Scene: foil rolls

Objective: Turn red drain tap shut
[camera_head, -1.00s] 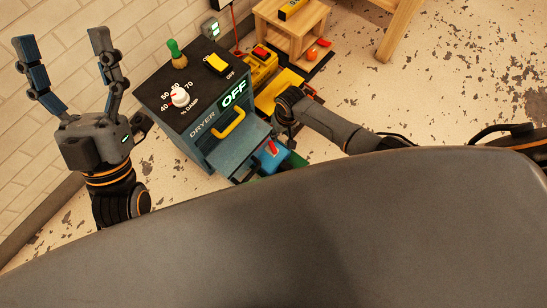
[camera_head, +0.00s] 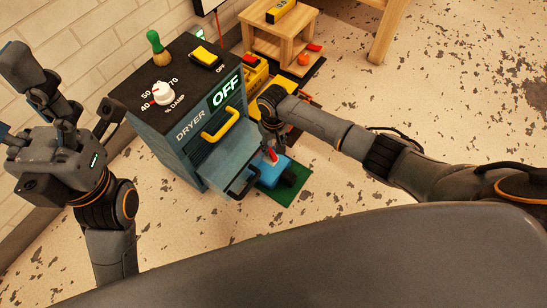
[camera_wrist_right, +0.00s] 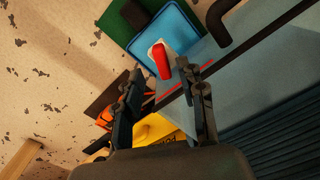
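The red drain tap (camera_head: 271,155) sits on a blue box (camera_head: 274,172) beside the dryer's lower front. In the right wrist view the tap (camera_wrist_right: 161,60) shows as a red lever on a pale base. My right gripper (camera_head: 270,143) is right at the tap. In the right wrist view its two fingers (camera_wrist_right: 160,74) are apart, with the lever just beyond and between their tips. I cannot tell whether either finger touches it. My left gripper (camera_head: 66,88) is raised left of the dryer, fingers spread and empty.
The dryer (camera_head: 180,125) has a white dial (camera_head: 163,93), a yellow switch (camera_head: 206,56), a yellow handle (camera_head: 221,125) and a lit OFF sign. A green mat (camera_head: 295,194) lies under the blue box. A wooden stand (camera_head: 284,35) is behind.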

